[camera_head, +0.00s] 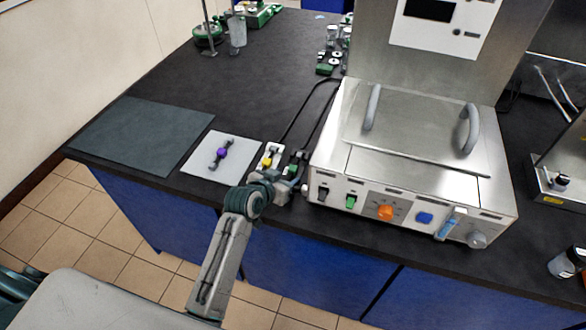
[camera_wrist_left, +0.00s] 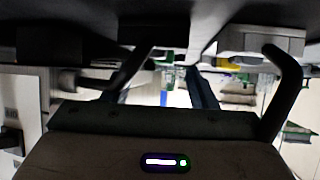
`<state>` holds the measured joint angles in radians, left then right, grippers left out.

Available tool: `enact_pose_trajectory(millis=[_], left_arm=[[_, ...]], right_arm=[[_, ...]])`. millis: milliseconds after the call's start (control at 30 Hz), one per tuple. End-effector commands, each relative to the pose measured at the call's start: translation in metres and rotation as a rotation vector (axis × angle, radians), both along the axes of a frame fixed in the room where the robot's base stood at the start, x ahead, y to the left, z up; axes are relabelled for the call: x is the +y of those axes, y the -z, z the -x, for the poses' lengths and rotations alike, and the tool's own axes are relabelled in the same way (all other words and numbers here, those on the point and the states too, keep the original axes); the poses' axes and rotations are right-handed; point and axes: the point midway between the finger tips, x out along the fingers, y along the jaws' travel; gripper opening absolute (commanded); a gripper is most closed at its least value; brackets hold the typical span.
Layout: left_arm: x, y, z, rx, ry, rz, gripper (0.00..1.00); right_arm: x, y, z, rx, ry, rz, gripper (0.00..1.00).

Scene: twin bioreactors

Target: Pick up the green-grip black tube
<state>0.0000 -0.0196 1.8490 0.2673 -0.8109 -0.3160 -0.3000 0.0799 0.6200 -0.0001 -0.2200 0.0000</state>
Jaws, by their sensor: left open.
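The green-grip black tube (camera_head: 292,170) stands close to the left side of the steel bioreactor in the head view; its black line runs up and back along the counter. My left gripper (camera_head: 287,182) is open right at the green grip, and its fingers partly hide it. In the left wrist view, the two fingers (camera_wrist_left: 166,78) are apart, with a small green patch (camera_wrist_left: 170,57) showing beyond them. I cannot tell whether the fingers touch the tube. My right gripper is not in view.
A yellow-grip tube (camera_head: 268,160) lies just left of the green one. A purple-grip piece (camera_head: 222,152) lies on a white pad (camera_head: 200,164). A dark mat (camera_head: 140,135) lies farther left. The steel bioreactor (camera_head: 410,150) blocks the right side. The counter's middle back is clear.

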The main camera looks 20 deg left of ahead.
Motion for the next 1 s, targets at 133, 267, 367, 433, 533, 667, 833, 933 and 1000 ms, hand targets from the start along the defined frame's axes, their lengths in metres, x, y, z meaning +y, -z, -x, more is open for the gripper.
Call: enact_pose_trajectory(millis=[133,267,367,433,533,667,833,933,1000], left_arm=[[0.001,0.002,-0.016,0.001,0.000,0.000,0.53],[0.000,0.010,-0.031,0.001,0.000,0.001,0.53],[-0.002,0.016,-0.040,0.000,0.000,0.001,0.53],[-0.003,0.019,-0.043,0.001,0.000,0.001,0.53],[-0.003,0.020,-0.045,0.000,0.000,0.001,0.53],[-0.003,0.021,-0.045,0.000,0.000,0.000,0.53],[-0.003,0.021,-0.045,0.000,0.000,0.000,0.29],[-0.003,0.021,-0.045,0.000,0.000,0.000,0.10],[-0.003,0.021,-0.045,0.000,0.000,0.000,0.03]], right_arm=[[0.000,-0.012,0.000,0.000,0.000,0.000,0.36],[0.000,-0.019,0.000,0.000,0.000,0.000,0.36],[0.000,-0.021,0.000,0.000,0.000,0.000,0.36],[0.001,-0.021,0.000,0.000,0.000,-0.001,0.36],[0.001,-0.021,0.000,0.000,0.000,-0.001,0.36],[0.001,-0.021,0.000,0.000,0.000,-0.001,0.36],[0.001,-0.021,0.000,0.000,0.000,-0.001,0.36],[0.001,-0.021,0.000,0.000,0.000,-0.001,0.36],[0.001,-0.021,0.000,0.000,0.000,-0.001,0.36]])
